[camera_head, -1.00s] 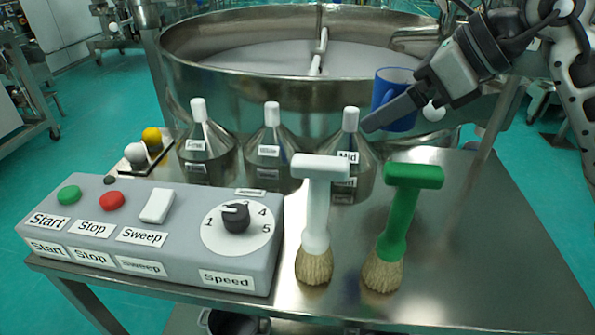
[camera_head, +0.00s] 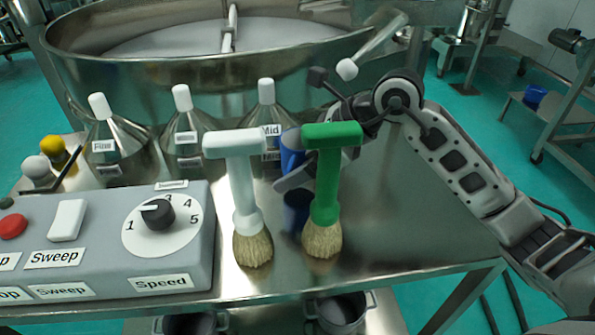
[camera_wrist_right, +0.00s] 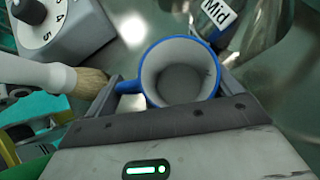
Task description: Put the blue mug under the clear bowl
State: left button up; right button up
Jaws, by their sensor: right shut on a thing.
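The blue mug (camera_head: 290,152) is partly hidden behind the green brush in the head view. The right wrist view shows the mug (camera_wrist_right: 181,75) with its grey-white, empty-looking inside facing the camera. My right gripper (camera_head: 297,177) is shut on the mug, with a finger on either side of it in the wrist view. The mug seems to hang a little above the metal table, with a dark blue reflection below it. I cannot make out a clear bowl in either view. My left gripper is not in view.
The green brush (camera_head: 326,185) and white brush (camera_head: 243,190) stand close in front of the mug. Metal cones (camera_head: 188,145) stand left of it. The control box (camera_head: 120,240) is at the left, the large sieve (camera_head: 150,75) behind. The table (camera_head: 420,220) is clear at right.

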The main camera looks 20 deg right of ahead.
jog(key=shift+f, duration=1.6)
jog(key=shift+f, duration=0.2)
jog(key=o, duration=0.8)
